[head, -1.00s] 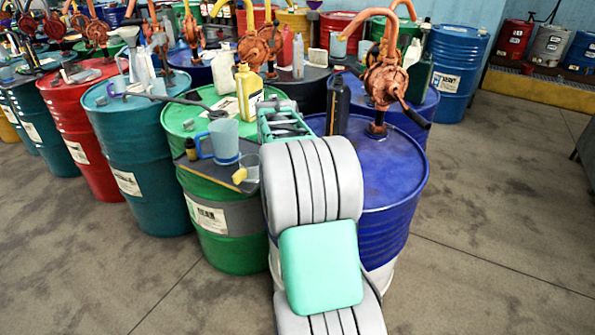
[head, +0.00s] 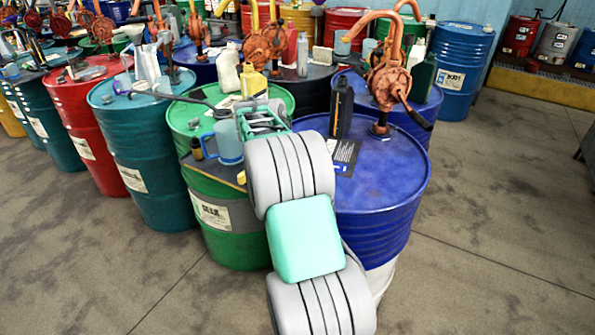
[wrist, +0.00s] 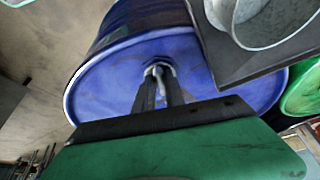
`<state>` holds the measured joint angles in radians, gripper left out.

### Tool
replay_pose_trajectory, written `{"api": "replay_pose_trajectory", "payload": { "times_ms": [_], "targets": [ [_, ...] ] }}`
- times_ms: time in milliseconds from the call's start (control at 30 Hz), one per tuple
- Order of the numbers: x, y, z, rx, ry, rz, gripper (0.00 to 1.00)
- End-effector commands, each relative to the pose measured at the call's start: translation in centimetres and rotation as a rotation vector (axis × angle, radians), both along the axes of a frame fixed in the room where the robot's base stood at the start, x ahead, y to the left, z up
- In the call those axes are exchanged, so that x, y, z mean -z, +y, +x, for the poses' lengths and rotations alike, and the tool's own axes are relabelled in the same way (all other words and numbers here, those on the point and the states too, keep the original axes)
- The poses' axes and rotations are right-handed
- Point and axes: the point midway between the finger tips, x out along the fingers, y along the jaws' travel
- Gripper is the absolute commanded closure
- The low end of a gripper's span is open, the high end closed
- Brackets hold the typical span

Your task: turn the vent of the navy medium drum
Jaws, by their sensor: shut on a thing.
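The navy drum (head: 385,190) stands front right in the head view, its top partly hidden by my arm. In the wrist view its blue top (wrist: 105,82) fills the middle. My gripper (wrist: 158,72) has its two dark fingers close together, closed around a small grey metal fitting, the vent (wrist: 160,67), on that top. The fingers hide much of the vent, so its angle cannot be told. In the head view my green hand frame (head: 262,120) shows behind my arm; the fingertips and the vent are hidden there.
An orange hand pump (head: 388,80) and a black bottle (head: 341,107) stand at the drum's back. The green drum (head: 225,235) to the left carries a blue mug (head: 229,142). In the wrist view a dark tray edge (wrist: 235,72) is close by. Open floor (head: 490,230) lies to the right.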

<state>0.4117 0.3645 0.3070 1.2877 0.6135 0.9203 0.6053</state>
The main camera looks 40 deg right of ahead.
Motion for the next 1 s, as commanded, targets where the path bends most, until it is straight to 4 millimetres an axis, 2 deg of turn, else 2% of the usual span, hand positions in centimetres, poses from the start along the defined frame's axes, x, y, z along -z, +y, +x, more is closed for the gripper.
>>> {"api": "replay_pose_trajectory", "payload": {
  "times_ms": [267,300,533,800,867,1000],
  "targets": [
    [-0.1,-0.1,0.0,0.003,-0.003,-0.003,1.00],
    [-0.1,-0.1,0.0,0.003,-0.003,-0.003,0.82],
    [-0.1,0.0,0.0,0.001,-0.001,-0.001,0.64],
    [-0.3,0.1,0.0,-0.001,-0.002,-0.001,0.64],
    [-0.9,0.3,0.1,-0.002,-0.003,-0.002,0.64],
    [-3.4,1.3,0.1,-0.002,-0.005,-0.003,0.64]
  ]
}}
